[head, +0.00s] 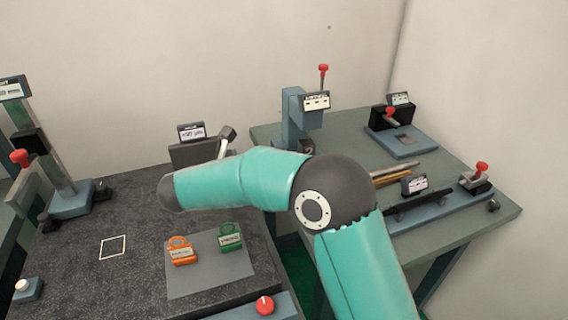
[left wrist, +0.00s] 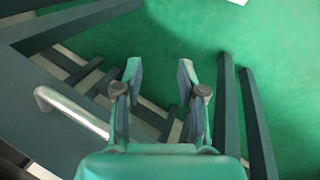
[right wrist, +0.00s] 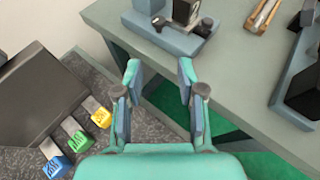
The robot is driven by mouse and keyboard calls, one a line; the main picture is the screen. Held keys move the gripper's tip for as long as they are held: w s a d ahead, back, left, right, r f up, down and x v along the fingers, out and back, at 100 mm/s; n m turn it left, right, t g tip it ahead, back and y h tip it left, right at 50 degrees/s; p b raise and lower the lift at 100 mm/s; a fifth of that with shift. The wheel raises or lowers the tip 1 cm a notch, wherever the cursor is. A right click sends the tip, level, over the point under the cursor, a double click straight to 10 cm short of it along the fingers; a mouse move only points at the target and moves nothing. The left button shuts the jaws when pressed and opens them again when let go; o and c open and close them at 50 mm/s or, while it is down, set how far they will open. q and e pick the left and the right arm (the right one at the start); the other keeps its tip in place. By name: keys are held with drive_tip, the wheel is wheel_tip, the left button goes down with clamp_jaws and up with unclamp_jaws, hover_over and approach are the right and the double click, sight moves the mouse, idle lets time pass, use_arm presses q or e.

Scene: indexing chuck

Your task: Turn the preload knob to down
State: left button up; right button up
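A round red knob (head: 265,305) with a white mark sits on a blue-grey block at the front edge of the dark speckled table. I cannot tell whether it is the preload knob; no label is readable. A small device with black knobs (right wrist: 158,22) stands on the grey-green table in the right wrist view. My right gripper (right wrist: 158,72) is open and empty, above the gap between the two tables; in the head view my arm hides it. My left gripper (left wrist: 160,72) is open and empty above the green floor, outside the head view.
Orange (head: 180,252) and green (head: 230,238) padlock-shaped tags lie on a grey plate. A teal stand (head: 294,118) and red-knobbed fixtures (head: 481,168) occupy the grey-green table (head: 440,235). Coloured tags (right wrist: 78,139) hang beside a dark panel (right wrist: 35,95). Dark frame bars flank my left gripper.

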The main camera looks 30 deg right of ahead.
use_arm(q)
drive_tip(key=shift+r+p, duration=0.85)
drive_tip(key=shift+p, duration=0.3)
use_arm(e)
drive_tip(key=x, duration=1.6)
drive_tip(key=shift+w+d, duration=0.2)
drive_tip(key=shift+d, duration=0.05)
clamp_jaws()
drive_tip(key=shift+w+r+m+g+h+p, duration=0.3)
drive_tip(key=shift+m+g+h+p, duration=0.1)
drive_tip(key=shift+m+g+p, duration=0.4)
drive_tip(key=m+g+p, duration=0.2)
drive_tip(key=shift+w+m+g+h+p, duration=0.15)
drive_tip(key=shift+m+g+h+p, duration=0.15)
drive_tip(key=shift+g+h+p, duration=0.1)
use_arm(q)
wheel_tip(320, 180, up, 5)
drive_tip(key=shift+f+p, duration=0.1)
drive_tip(key=shift+p, duration=0.2)
use_arm(e)
drive_tip(key=shift+f+m+g, duration=0.1)
drive_tip(key=shift+m+g, duration=0.2)
